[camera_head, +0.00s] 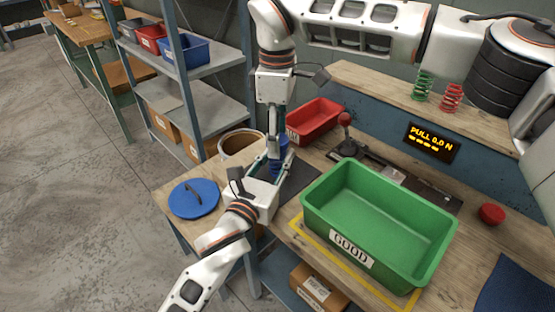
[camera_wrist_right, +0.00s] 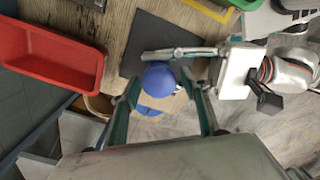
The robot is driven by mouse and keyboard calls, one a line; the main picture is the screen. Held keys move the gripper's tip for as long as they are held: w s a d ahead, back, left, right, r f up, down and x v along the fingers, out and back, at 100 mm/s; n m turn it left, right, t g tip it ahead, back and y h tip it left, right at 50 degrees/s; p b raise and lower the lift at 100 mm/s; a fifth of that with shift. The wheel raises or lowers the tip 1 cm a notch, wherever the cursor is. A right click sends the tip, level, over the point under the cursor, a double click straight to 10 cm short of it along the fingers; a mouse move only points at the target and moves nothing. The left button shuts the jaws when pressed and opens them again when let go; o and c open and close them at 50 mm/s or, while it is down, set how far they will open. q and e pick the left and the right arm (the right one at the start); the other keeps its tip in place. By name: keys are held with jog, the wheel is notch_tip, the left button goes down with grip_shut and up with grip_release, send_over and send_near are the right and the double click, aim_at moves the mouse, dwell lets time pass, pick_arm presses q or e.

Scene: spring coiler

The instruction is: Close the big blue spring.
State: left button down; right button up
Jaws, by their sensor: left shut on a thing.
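The big blue spring (camera_head: 279,155) stands over the dark mat at the left of the bench. Its coils are mostly hidden by the grippers in the head view. In the right wrist view its round blue top (camera_wrist_right: 158,79) shows from above. My left gripper (camera_head: 272,172) comes in from the lower left and is shut on the spring from the side. My right gripper (camera_head: 276,138) points down from above. In the right wrist view its two fingers (camera_wrist_right: 162,85) are spread apart, one on each side of the blue top, with gaps visible.
A green GOOD bin (camera_head: 346,228) stands close to the right. A red bin (camera_head: 318,115) is behind. A lever fixture (camera_head: 345,140), a PULL 0.0 N display (camera_head: 431,143) and green and red springs (camera_head: 422,86) are beyond.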

dwell(0.3)
notch_tip(320, 180, up, 12)
dwell(0.5)
pick_arm(q)
jog(key=c, duration=1.6)
grip_release()
jog(key=shift+o, duration=0.2)
jog(key=v, duration=1.2)
jog(key=shift+s+f, duration=0.1)
pick_arm(e)
jog(key=shift+s, duration=0.1)
